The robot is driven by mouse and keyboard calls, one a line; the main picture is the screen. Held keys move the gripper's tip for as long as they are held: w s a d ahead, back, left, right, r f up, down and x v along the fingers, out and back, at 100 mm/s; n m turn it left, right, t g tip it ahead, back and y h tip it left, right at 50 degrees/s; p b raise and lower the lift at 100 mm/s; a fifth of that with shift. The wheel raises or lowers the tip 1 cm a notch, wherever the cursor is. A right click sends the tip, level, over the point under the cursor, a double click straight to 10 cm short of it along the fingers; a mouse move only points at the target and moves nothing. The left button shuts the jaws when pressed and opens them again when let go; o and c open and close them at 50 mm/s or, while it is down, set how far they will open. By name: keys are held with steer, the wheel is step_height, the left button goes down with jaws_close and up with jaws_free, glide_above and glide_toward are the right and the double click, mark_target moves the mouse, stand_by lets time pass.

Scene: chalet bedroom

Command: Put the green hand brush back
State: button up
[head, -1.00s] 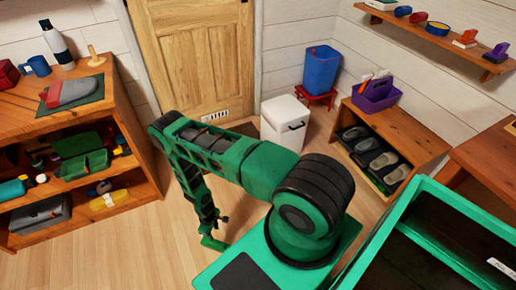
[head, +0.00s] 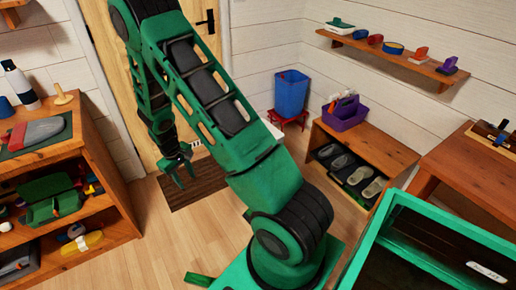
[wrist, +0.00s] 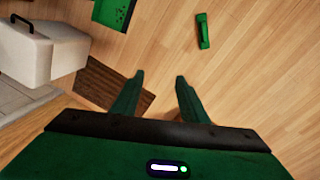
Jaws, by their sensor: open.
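A green hand brush lies on the wooden floor, seen in the wrist view (wrist: 203,31) beyond my fingertips and to their right. In the head view a green piece on the floor (head: 198,279), beside my base, appears to be the same brush. My gripper (head: 178,172) hangs in front of the door, pointing down, open and empty. In the wrist view its two fingers (wrist: 160,80) are spread with only floor between them. The brush is apart from the fingers. Its bristles cannot be made out.
A wall shelf (head: 395,60) holds several small items, one green-topped (head: 340,23). Below are a blue bucket (head: 291,92), a purple caddy (head: 345,112) and a shoe bench (head: 375,150). A crowded shelf unit (head: 110,195) stands left. A white bin (wrist: 40,55) and doormat (wrist: 105,85) lie near the gripper.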

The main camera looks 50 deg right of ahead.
steer(key=s+d+r+m, duration=0.25)
steer(key=s+r, duration=0.35)
steer(key=r, duration=0.5)
steer(key=s+d+r+m, duration=0.1)
steer(key=s+d+r, duration=0.2)
steer(key=s+r, duration=0.6)
steer(key=s+a+r+m+y, duration=0.1)
steer(key=s+r+m, duration=0.1)
steer(key=s+r, duration=0.4)
steer(key=s+r+m, duration=0.2)
steer(key=s+r, duration=0.4)
steer(key=s, duration=0.7)
steer(key=shift+s+a+y, duration=0.4)
steer(key=shift+r, duration=0.1)
